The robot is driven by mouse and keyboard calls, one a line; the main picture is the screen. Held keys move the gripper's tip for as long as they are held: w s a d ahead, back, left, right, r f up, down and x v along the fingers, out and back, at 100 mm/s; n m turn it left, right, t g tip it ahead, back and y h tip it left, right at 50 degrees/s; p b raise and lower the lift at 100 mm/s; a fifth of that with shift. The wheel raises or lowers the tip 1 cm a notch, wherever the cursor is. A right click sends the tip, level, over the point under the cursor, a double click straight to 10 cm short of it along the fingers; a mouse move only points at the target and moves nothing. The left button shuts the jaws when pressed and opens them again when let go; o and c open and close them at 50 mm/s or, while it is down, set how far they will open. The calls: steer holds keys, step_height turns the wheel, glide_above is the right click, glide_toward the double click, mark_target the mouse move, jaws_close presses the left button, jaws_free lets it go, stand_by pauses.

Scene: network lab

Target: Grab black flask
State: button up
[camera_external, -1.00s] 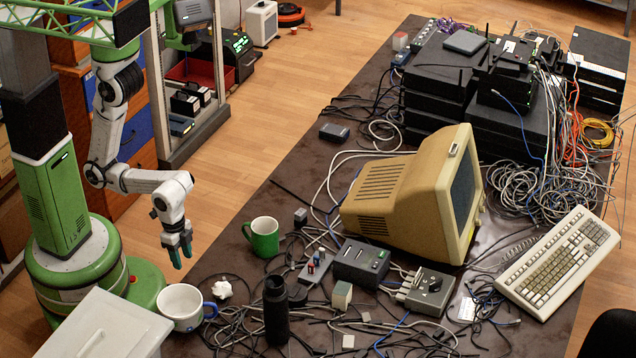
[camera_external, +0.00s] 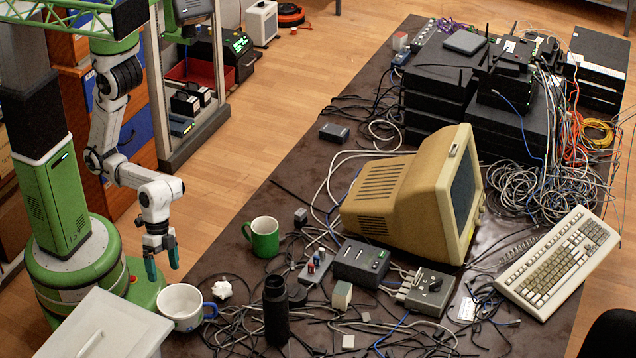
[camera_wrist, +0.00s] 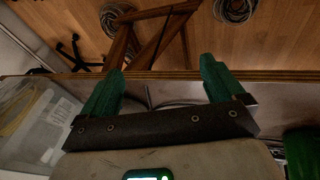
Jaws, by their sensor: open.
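The black flask (camera_external: 276,311) stands upright on the dark table near its front edge, among loose cables. My gripper (camera_external: 162,267) hangs fingers down at the left, above and behind the white mug with the blue handle, well apart from the flask. Its two teal fingers are spread and hold nothing. In the wrist view my gripper (camera_wrist: 160,82) shows wide open, with a table edge and wooden floor beyond the fingers. The flask cannot be made out there.
The white mug (camera_external: 180,306) and a green mug (camera_external: 264,237) stand left of and behind the flask. A grey lidded box (camera_external: 98,330) is at the front left. A beige monitor (camera_external: 405,200), small black boxes and tangled cables fill the table to the right.

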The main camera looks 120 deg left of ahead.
steer(key=d+r+n+t+h+p, duration=0.25)
steer(key=d+r+h, duration=0.35)
steer(key=d+r, duration=0.5)
steer(key=m+t+y+b, duration=0.2)
steer(key=m+t+y, duration=0.25)
steer(key=t, duration=0.35)
glide_toward(275, 309)
steer(key=shift+n, duration=0.5)
steer(key=s+d+f, duration=0.1)
steer(key=s, duration=0.2)
steer(key=s+d+f, duration=0.1)
steer(key=s, duration=0.1)
steer(key=s+d+f, duration=0.1)
steer(key=s, duration=0.2)
steer(key=shift+s+d+f, duration=0.15)
steer(key=shift+s+d, duration=0.2)
steer(key=shift+d, duration=0.05)
steer(key=w+a+y, duration=0.3)
steer(key=w+a, duration=0.2)
steer(key=w, duration=0.1)
steer(key=shift+t, duration=0.35)
steer(key=shift+p+x, duration=0.45)
steer(key=shift+x, duration=4.9)
steer(key=shift+d, duration=0.1)
